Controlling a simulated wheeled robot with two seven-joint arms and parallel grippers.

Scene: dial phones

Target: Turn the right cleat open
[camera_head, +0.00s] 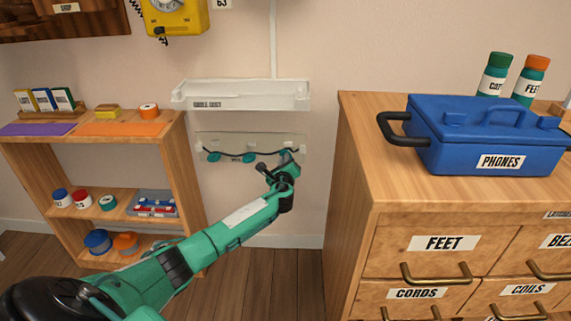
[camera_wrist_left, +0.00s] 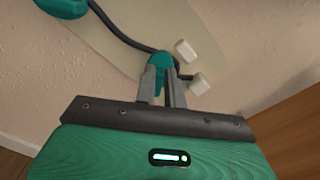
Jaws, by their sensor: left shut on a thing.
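A pale board (camera_head: 225,140) is fixed to the wall below a white shelf, with a dark cord running along it. Teal cleats sit on it: a left one (camera_head: 214,156), a middle one (camera_head: 249,157) and the right cleat (camera_head: 287,156). My left gripper (camera_head: 284,164) reaches the board's right end, partly covering the right cleat. In the left wrist view the gripper (camera_wrist_left: 163,84) is shut on the right cleat (camera_wrist_left: 166,61), whose teal top shows beyond the fingers. The cord (camera_wrist_left: 120,33) passes by it. My right gripper is not in view.
A white shelf (camera_head: 243,96) juts out just above the board. A wooden cabinet (camera_head: 352,190) with a blue case (camera_head: 484,135) stands close on the right. A low open shelf (camera_head: 178,180) stands left. Bare wall and floor lie between.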

